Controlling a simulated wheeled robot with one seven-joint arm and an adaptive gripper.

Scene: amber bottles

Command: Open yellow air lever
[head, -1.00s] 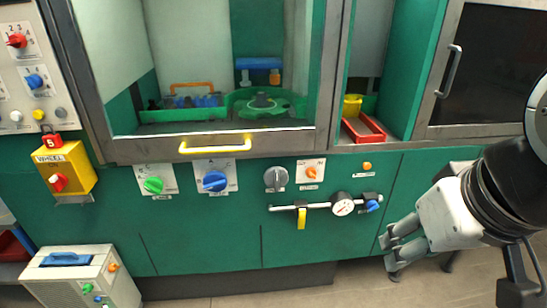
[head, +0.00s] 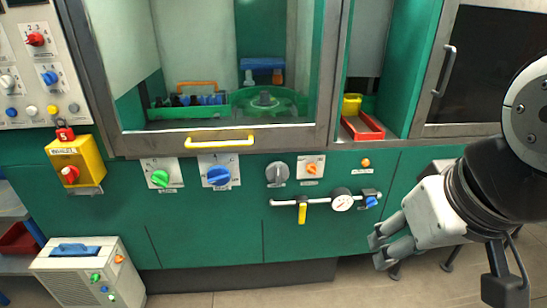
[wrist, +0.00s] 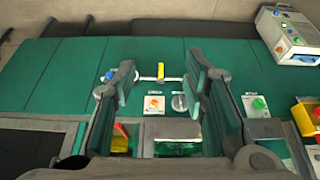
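The yellow air lever (head: 302,212) hangs straight down from a thin metal pipe (head: 285,201) on the green cabinet front. A round white gauge (head: 342,200) and a blue knob (head: 371,201) sit on the same pipe to its right. My gripper (head: 380,246) is at the right in the head view, to the right of the lever and apart from it. The gripper is open and empty.
Above the pipe are a grey dial (head: 277,173), an orange knob (head: 312,169), a blue dial (head: 218,176) and a green dial (head: 160,178). A yellow window handle (head: 220,142) sticks out above. A beige box (head: 85,270) stands at lower left. The floor ahead is clear.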

